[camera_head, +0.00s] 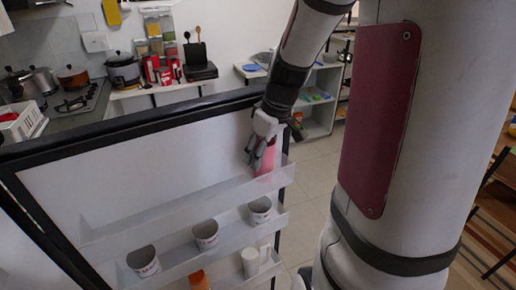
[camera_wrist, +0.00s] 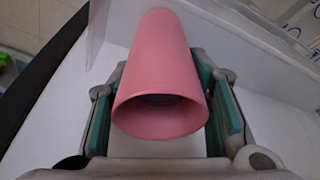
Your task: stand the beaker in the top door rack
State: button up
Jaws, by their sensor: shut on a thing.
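The beaker (camera_head: 267,158) is a pink cup. My gripper (camera_head: 262,152) is shut on it at the right end of the top door rack (camera_head: 170,208). In the wrist view the pink beaker (camera_wrist: 160,75) lies between the two teal-padded fingers of my gripper (camera_wrist: 162,115), its open mouth toward the camera. In the head view its lower part is behind or inside the rack's clear front wall; I cannot tell whether it touches the rack floor. The rest of the top rack looks empty.
The lower door rack holds several white cups, such as one in the middle (camera_head: 205,234). Below are an orange container (camera_head: 198,280) and a white mug (camera_head: 250,262). The door's dark frame (camera_head: 130,122) runs behind the racks. A shelf unit (camera_head: 318,105) stands beyond.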

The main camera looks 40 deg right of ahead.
jog(key=shift+f, duration=0.1)
jog(key=o, duration=1.5)
jog(key=shift+c, duration=0.2)
jog(key=v, duration=1.2)
jog(key=shift+w, duration=0.15)
jog(key=s+a+r+m+t, duration=0.1)
jog(key=s+a, duration=0.3)
jog(key=a, duration=0.5)
jog(key=s+a+r+m+t, duration=0.1)
jog(key=s+a, duration=0.4)
jog(key=a, duration=0.4)
jog(key=shift+s+a+h, duration=0.15)
jog(key=shift+s+h, duration=0.15)
jog(key=shift+h, duration=0.1)
